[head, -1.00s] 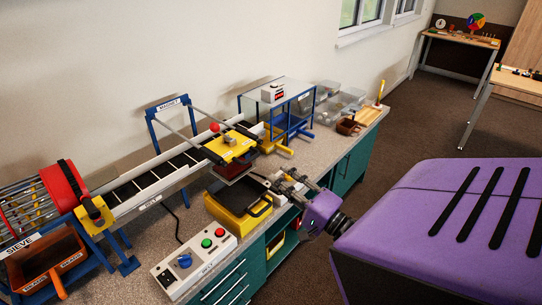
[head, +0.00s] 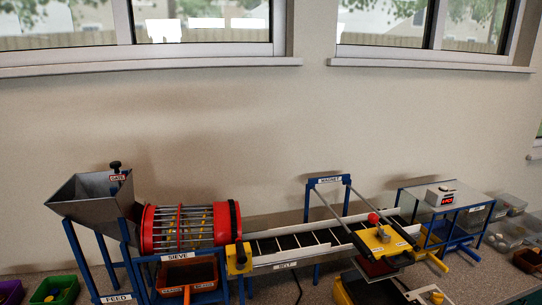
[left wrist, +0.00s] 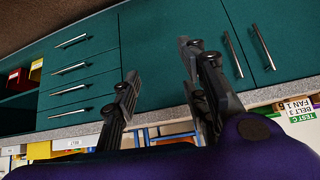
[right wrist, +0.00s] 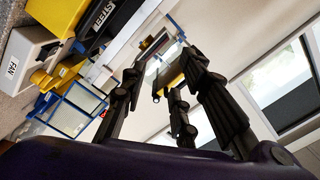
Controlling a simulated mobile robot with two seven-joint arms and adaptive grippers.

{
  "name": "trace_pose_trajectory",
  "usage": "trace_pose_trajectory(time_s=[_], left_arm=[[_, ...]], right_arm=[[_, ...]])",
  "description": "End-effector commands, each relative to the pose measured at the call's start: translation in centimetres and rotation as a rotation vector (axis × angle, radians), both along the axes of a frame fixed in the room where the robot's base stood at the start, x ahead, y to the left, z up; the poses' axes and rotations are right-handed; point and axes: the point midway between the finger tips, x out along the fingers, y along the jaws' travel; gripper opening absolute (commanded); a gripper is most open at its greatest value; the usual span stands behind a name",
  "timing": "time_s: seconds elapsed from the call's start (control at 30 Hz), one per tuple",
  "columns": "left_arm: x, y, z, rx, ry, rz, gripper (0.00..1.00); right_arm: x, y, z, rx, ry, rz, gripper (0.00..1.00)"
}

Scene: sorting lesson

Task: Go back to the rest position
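My left gripper (left wrist: 160,60) shows in the left wrist view with its black fingers apart and nothing between them. Teal cabinet fronts and drawers (left wrist: 75,65) lie beyond it in that view. My right gripper (right wrist: 163,68) shows in the right wrist view with its fingers apart. No object is gripped there; parts of the sorting bench show behind the fingers. In the head view neither gripper can be clearly made out.
The head view shows a grey hopper (head: 92,200), a red sieve drum (head: 150,229), a belt (head: 290,245), a blue magnet frame (head: 310,200) and a stand with a display box (head: 440,196). Clear tubs (head: 508,233) stand at right. The counter edge (left wrist: 70,133) crosses the left wrist view.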

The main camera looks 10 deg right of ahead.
Motion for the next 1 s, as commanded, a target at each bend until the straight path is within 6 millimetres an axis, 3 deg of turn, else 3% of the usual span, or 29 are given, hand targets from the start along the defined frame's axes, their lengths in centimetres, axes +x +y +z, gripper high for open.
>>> trace_pose_trajectory(time_s=[0.03, 0.2, 0.3, 0.4, 0.5, 0.63, 1.0], left_arm=[[0.1, 0.0, 0.1, -0.001, 0.0, 0.0, 0.4], [0.6, -0.5, 0.9, -0.009, -0.008, -0.004, 0.4], [0.9, -0.9, 1.4, -0.016, -0.013, -0.007, 0.4], [1.0, -1.0, 1.7, -0.019, -0.013, -0.009, 0.4], [1.0, -1.0, 2.2, -0.019, -0.017, -0.009, 0.4], [0.9, -0.9, 2.6, -0.017, -0.019, -0.011, 0.4], [0.7, -0.6, 2.6, -0.011, -0.016, -0.016, 0.4]], right_arm=[[-1.2, 1.3, -2.9, -0.142, 0.066, 0.008, 0.28], [-7.5, 6.6, -12.5, -0.669, 0.308, 0.118, 0.28], [-12.2, 10.4, -16.9, -0.902, 0.434, 0.223, 0.28], [-16.5, 14.5, -19.7, -1.044, 0.535, 0.326, 0.28], [-19.6, 18.2, -20.9, -1.069, 0.601, 0.376, 0.28], [-21.4, 21.1, -21.0, -1.005, 0.63, 0.366, 0.28], [-22.4, 21.5, -21.3, -0.98, 0.648, 0.361, 0.28]])
